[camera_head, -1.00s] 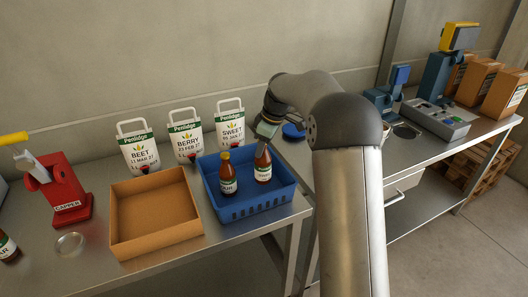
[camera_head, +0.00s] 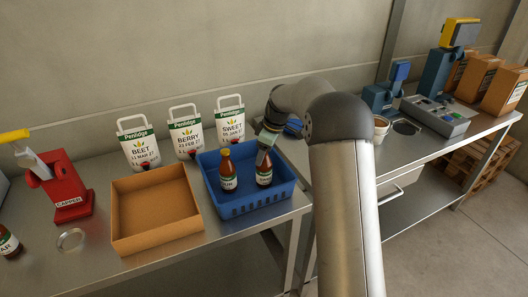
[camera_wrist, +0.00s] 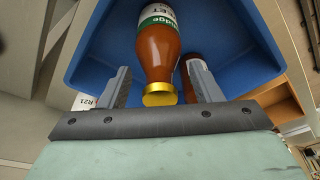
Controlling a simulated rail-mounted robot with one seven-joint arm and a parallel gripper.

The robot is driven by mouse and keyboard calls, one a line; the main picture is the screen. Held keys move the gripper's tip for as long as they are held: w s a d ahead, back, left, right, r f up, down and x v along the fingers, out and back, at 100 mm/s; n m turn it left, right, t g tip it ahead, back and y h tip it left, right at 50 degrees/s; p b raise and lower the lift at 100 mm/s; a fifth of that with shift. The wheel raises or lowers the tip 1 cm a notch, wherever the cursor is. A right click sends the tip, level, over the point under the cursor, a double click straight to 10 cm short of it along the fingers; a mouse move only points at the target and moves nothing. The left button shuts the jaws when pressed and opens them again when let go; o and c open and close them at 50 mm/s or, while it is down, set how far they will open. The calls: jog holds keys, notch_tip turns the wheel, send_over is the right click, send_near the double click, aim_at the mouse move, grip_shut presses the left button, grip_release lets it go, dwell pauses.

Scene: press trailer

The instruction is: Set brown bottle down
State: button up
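The brown bottle (camera_head: 264,174) stands in the right part of the blue crate (camera_head: 253,210), with a green and white label. My gripper (camera_head: 266,150) is above it, its fingers reaching down beside the bottle's neck. In the wrist view the brown bottle (camera_wrist: 158,50) has a gold cap and lies between the two fingers of my gripper (camera_wrist: 160,85). A narrow gap shows on both sides of the neck, so the fingers are open around it.
A second bottle (camera_head: 227,174) stands close by on the left in the crate; part of it shows in the wrist view (camera_wrist: 190,62). An empty cardboard box (camera_head: 155,213) is left of the crate. Several white pouches (camera_head: 186,136) stand behind. A red capper (camera_head: 62,190) is farther left.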

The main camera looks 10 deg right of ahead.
jog(key=shift+r, duration=0.15)
jog(key=b+v, duration=0.1)
jog(key=v, duration=1.1)
jog(key=s+a+m+h, duration=0.1)
jog(key=s+a+m, duration=0.15)
jog(key=s, duration=0.65)
jog(key=s+a+m+h, duration=0.1)
jog(key=s+m, duration=0.2)
jog(key=s, duration=0.6)
jog(key=s+f+m, duration=0.3)
jog(key=s+f, duration=0.2)
jog(key=s, duration=0.5)
jog(key=s+f+m, duration=0.3)
jog(key=s+f, duration=0.1)
jog(key=s, duration=0.7)
jog(key=shift+s+f+g+h, duration=0.2)
jog(key=shift+f+g+h, duration=0.15)
jog(key=shift+g+h, duration=0.05)
jog(key=shift+a, duration=0.1)
